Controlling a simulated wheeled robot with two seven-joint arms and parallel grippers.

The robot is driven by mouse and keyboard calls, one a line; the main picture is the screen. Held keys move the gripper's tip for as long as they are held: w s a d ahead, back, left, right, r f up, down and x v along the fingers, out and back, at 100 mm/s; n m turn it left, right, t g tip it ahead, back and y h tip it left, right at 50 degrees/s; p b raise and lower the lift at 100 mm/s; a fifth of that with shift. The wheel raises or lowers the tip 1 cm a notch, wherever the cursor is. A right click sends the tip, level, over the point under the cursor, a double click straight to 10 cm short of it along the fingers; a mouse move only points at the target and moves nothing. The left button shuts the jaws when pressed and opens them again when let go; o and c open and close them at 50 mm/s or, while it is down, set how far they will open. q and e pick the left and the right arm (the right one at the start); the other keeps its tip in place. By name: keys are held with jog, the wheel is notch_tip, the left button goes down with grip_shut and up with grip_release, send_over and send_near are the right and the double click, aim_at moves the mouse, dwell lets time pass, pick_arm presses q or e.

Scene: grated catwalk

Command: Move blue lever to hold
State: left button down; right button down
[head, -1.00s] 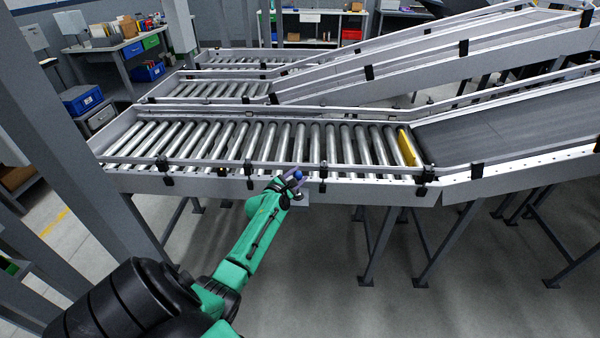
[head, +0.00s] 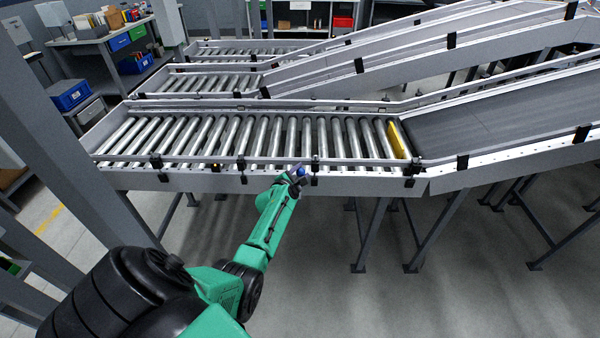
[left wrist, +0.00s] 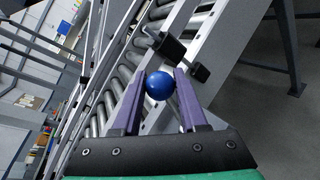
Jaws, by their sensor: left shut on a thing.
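The blue lever shows as a round blue knob (left wrist: 159,85) in the left wrist view. It sits between the two purple fingers of my left gripper (left wrist: 160,92), which is shut on it. In the head view the blue knob (head: 300,171) is small, at the front side rail of the nearest roller conveyor (head: 230,183). My left gripper (head: 297,175) is at that rail, at the end of my green arm. The lever's shaft and any position marks are hidden or too small to read. My right gripper is not in view.
Black clamps (head: 315,163) line the front rail near my gripper. A grey post (head: 70,130) stands at the left. The floor below the conveyor is open between its legs (head: 372,235).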

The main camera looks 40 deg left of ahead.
pick_arm(q)
jog(key=shift+d+f, duration=0.1)
jog(key=shift+f, duration=0.1)
jog(key=shift+c, duration=2.3)
grip_release()
jog(key=shift+r, duration=0.1)
jog(key=shift+s+r, duration=0.1)
jog(key=shift+s, duration=0.15)
jog(key=p+v, duration=0.2)
jog(key=v, duration=0.2)
jog(key=shift+s+r, duration=0.1)
jog(key=shift+s, duration=0.2)
jog(key=v, duration=0.9)
jog(key=shift+s, duration=0.2)
jog(key=shift+d, duration=0.1)
